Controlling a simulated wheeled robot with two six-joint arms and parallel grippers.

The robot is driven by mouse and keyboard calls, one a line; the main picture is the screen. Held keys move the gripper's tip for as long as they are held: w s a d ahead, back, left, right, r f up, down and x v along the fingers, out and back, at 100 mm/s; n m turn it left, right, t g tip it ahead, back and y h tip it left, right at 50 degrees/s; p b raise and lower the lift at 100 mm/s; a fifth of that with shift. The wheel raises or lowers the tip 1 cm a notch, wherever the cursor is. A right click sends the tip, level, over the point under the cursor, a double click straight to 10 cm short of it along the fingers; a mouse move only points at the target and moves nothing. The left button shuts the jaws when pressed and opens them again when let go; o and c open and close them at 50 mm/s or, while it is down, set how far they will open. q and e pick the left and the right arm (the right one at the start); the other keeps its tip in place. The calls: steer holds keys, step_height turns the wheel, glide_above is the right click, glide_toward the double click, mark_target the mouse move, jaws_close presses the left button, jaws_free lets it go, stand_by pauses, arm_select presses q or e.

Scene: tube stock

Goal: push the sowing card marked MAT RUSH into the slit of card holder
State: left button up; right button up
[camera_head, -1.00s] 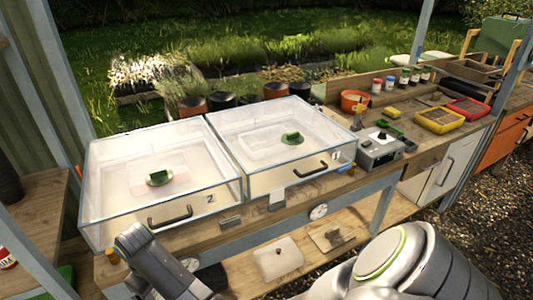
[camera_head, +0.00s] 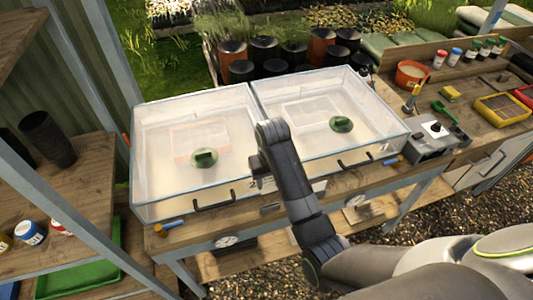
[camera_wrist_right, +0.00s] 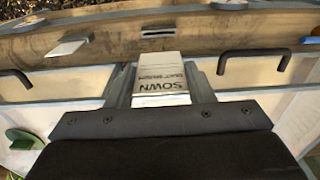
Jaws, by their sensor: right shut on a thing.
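The white sowing card (camera_wrist_right: 160,75), printed SOWN with smaller text under it, is between the fingers of my right gripper (camera_wrist_right: 160,68) in the right wrist view. The lettering appears upside down there. The card holder (camera_wrist_right: 172,35) is a small dark block with a light slit on the wooden front rail. The card's far end is close to the slit; I cannot tell whether they touch. In the head view my right gripper (camera_head: 260,182) points down at the bench front between the two clear boxes, and the holder (camera_head: 270,207) shows just below it. My left gripper is out of view.
Clear boxes stand left (camera_head: 150,185) and right (camera_head: 385,120), with dark handles below. A second pale card or plate (camera_wrist_right: 68,47) juts from the rail beside the holder. A grey control box (camera_head: 430,140) stands right on the bench. A shelf (camera_head: 70,190) is at the left.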

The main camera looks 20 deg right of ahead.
steer(key=shift+d+r, duration=0.1)
steer(key=shift+r, duration=0.15)
steer(key=shift+w+f, duration=0.1)
steer(key=shift+f, duration=0.05)
steer(key=shift+f+b, duration=0.4)
steer(key=shift+f, duration=3.5)
steer(key=shift+p, duration=0.4)
steer(key=shift+f, duration=1.75)
steer(key=o, duration=1.2)
steer(key=shift+c, duration=0.2)
steer(key=shift+o, duration=0.4)
